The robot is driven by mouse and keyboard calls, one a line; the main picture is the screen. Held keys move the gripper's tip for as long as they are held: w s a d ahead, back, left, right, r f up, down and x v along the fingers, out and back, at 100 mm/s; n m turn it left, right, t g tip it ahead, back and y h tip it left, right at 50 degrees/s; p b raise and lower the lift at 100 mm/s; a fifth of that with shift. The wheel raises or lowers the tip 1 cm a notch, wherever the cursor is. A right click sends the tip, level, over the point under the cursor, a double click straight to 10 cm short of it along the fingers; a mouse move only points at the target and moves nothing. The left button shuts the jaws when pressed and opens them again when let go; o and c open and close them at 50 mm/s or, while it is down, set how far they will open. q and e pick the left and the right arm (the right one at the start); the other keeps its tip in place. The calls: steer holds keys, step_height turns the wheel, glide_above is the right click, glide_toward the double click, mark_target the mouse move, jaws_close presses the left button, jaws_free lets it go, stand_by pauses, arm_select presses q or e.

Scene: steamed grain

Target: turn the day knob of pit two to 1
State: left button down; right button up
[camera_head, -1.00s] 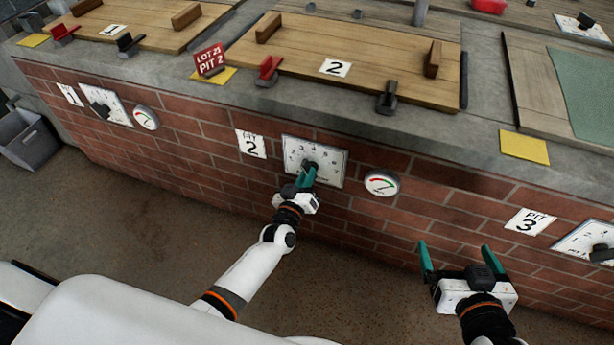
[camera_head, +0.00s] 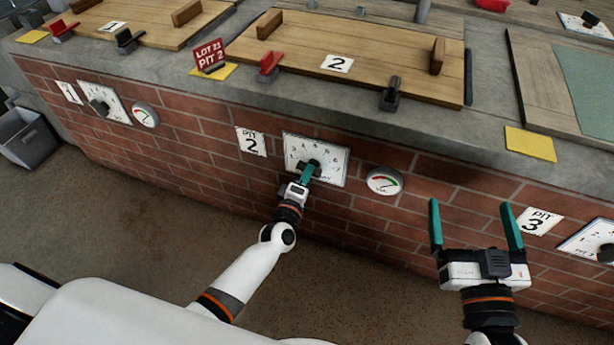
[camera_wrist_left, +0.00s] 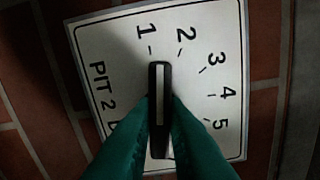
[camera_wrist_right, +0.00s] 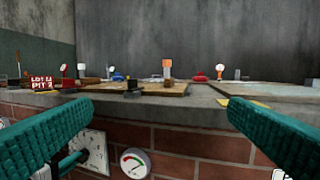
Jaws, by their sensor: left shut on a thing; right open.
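The pit two dial plate (camera_head: 331,153) is white with numbers, on the brick wall; it also shows in the left wrist view (camera_wrist_left: 105,50). Its black day knob (camera_wrist_left: 160,68) has a white line that points up in the left wrist view, between the 1 and 2 marks and nearer the 1. My left gripper (camera_head: 309,172) is shut on the knob, a green finger on each side. The fingers hide the lower part of the plate. My right gripper (camera_head: 476,228) is open and empty, in front of the wall left of the PIT 3 sign.
A round gauge (camera_head: 383,181) is right of the plate and a PIT 2 sign (camera_head: 251,142) is left of it. The concrete ledge (camera_head: 420,125) with wooden lids (camera_head: 350,75) runs above. The floor in front is clear.

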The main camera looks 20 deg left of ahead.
arm_select(q)
steer(key=shift+f+n, duration=0.15)
steer(key=shift+n, duration=0.95)
arm_select(e)
steer(key=shift+s+a+r+t+y, duration=0.1)
steer(key=shift+r+t+y, duration=0.05)
steer(key=shift+r+t, duration=0.4)
steer(key=shift+s+a+r+t+y, duration=0.15)
steer(key=shift+r+t, duration=0.2)
steer(key=shift+r, duration=0.35)
steer(key=shift+d, duration=0.1)
arm_select(q)
steer(key=c, duration=1.4)
jaws_free()
steer(key=shift+c, duration=0.2)
steer(key=s+p, duration=0.2)
steer(key=s, duration=1)
steer(key=shift+a, duration=0.2)
arm_select(e)
step_height(320, 180, down, 10)
steer(key=s+d+g+h, duration=0.1)
steer(key=g+h, duration=0.1)
steer(key=g, duration=0.5)
steer(key=shift+d+r, duration=0.25)
steer(key=shift+d, duration=0.15)
steer(key=shift+s, duration=0.1)
